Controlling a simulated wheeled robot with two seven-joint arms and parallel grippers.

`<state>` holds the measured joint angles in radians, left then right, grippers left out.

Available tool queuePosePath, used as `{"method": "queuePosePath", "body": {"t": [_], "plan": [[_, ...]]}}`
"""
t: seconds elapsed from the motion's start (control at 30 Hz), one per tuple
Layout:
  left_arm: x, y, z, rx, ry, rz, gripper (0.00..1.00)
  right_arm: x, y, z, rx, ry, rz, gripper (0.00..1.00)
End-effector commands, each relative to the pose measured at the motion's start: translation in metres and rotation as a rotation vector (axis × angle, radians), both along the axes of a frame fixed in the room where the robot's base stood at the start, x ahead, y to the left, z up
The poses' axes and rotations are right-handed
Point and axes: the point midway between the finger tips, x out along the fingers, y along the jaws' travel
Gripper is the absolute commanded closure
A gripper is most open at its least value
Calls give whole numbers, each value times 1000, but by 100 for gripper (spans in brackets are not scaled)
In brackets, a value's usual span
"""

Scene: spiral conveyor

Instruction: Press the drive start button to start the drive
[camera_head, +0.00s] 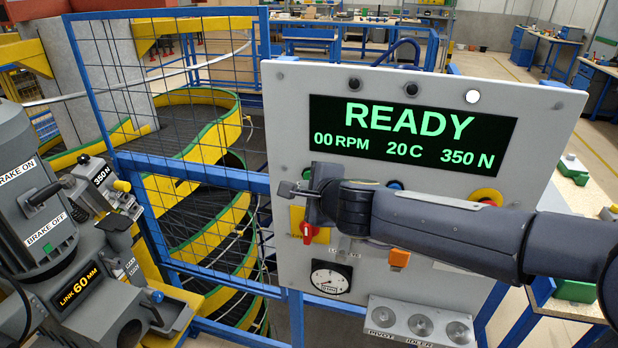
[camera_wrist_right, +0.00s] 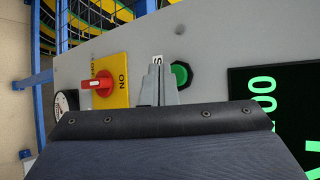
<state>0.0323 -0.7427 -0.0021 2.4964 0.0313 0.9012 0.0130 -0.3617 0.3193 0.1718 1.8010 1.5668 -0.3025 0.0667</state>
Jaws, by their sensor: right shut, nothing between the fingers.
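The grey control panel (camera_head: 291,95) shows READY, 00 RPM, 20 C and 350 N on its display (camera_head: 412,133). My right gripper (camera_head: 286,189) is shut and empty in front of the panel's left part. In the right wrist view its fingertips (camera_wrist_right: 170,62) lie just left of a round green button (camera_wrist_right: 181,75) with a dark rim, partly covering it. I cannot tell whether the fingers touch the panel. My left gripper is out of view.
A red rotary switch (camera_head: 306,231) on a yellow plate sits below the gripper; it also shows in the wrist view (camera_wrist_right: 100,84). A gauge (camera_head: 331,278), an orange button (camera_head: 399,258) and a red emergency stop (camera_head: 486,197) are nearby. A blue mesh fence (camera_head: 190,180) stands left.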

Motion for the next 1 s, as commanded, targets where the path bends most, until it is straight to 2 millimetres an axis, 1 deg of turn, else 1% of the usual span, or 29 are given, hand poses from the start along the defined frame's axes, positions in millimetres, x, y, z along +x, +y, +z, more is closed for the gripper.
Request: {"method": "queuePosePath", "body": {"t": [0.47,0.77,1.0], "plan": [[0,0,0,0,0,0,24,0,0,0,0,0,0,100],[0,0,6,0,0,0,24,8,-3,1,0,0,-1,100],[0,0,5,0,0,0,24,8,-3,0,0,0,0,100]]}}
